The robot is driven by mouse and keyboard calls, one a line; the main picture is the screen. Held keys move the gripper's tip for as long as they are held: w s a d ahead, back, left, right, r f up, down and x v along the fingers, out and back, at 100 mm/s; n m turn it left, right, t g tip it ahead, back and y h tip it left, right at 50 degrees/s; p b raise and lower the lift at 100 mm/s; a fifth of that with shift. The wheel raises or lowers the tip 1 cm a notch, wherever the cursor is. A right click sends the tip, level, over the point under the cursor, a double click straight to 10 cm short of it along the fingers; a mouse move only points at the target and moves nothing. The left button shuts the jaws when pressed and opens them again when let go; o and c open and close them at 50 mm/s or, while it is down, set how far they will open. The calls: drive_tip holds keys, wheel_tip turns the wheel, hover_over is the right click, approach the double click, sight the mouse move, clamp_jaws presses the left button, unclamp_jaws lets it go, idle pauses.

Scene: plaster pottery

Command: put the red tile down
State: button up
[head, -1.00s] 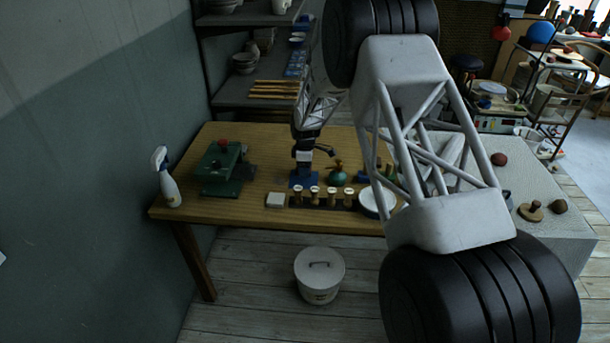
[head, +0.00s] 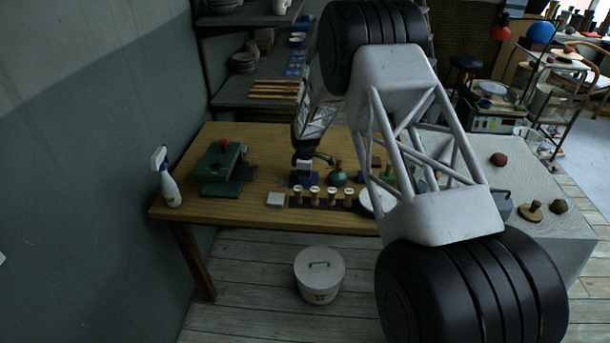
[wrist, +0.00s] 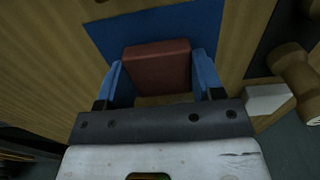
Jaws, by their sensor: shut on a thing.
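The red tile (wrist: 157,67) is between the two blue fingers of my gripper (wrist: 160,78) in the wrist view, with a finger against each side. The gripper is shut on it. A flat blue mat (wrist: 150,28) lies on the wooden table beyond and partly behind the tile; bare wood shows on the near side. I cannot tell whether the tile touches the mat. In the head view my gripper (head: 304,168) is low over the blue mat (head: 297,184), and the tile cannot be made out there.
A white block (head: 276,200) and a dark rack of several wooden-handled tools (head: 331,197) stand along the table's front. The table (head: 255,200) is clear between press and mat.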

drive_tip(key=o, duration=1)
drive_tip(key=shift+f, duration=0.1)
wheel_tip(320, 180, up, 12)
drive_tip(key=shift+r, duration=0.15)
idle(0.6)
